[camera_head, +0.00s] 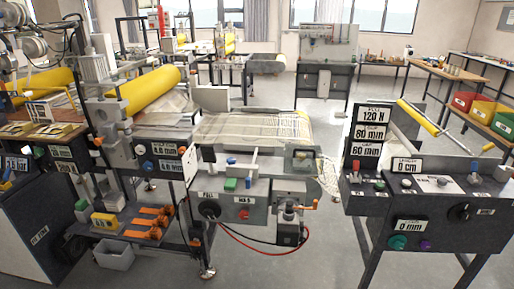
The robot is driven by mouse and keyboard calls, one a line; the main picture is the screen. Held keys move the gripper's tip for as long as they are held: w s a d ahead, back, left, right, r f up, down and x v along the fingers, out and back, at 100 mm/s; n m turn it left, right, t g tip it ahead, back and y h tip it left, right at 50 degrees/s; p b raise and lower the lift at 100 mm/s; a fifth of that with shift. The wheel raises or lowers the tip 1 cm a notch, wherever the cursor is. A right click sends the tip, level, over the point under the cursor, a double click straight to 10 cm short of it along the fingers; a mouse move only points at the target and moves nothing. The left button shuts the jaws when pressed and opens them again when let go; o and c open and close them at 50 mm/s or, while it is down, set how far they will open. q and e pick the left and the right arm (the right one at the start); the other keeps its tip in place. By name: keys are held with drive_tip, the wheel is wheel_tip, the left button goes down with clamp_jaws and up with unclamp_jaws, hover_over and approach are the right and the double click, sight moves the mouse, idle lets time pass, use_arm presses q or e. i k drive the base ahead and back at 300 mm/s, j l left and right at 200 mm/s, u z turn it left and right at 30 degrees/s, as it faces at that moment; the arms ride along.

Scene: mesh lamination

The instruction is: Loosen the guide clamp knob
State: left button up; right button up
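Neither of my grippers shows in the head view. Several knobs are visible, and I cannot tell which one is the guide clamp knob. A black round knob (209,209) sits on the front of the grey middle machine. A small orange knob (98,141) is at that panel's left end. An orange-handled fitting (313,204) stands at the right of the middle machine. Whether any knob is tight or loose cannot be seen.
A mesh sheet (255,128) lies across the middle machine, with a yellow roller (148,88) at left. A control stand (425,215) is at right. Red hose (262,250) hangs low at the front. A grey bin (114,255) sits low at left. Open floor lies between machine and stand.

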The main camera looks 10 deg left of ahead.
sight(231, 162)
drive_tip(key=i+j+z, duration=0.15)
drive_tip(key=j, duration=0.25)
drive_tip(key=i+j+z, duration=0.2)
drive_tip(key=j, duration=0.2)
drive_tip(key=j+z, duration=0.15)
drive_tip(key=j, duration=0.3)
drive_tip(key=j+z, duration=0.15)
drive_tip(key=j, duration=0.25)
drive_tip(key=i+j, duration=0.05)
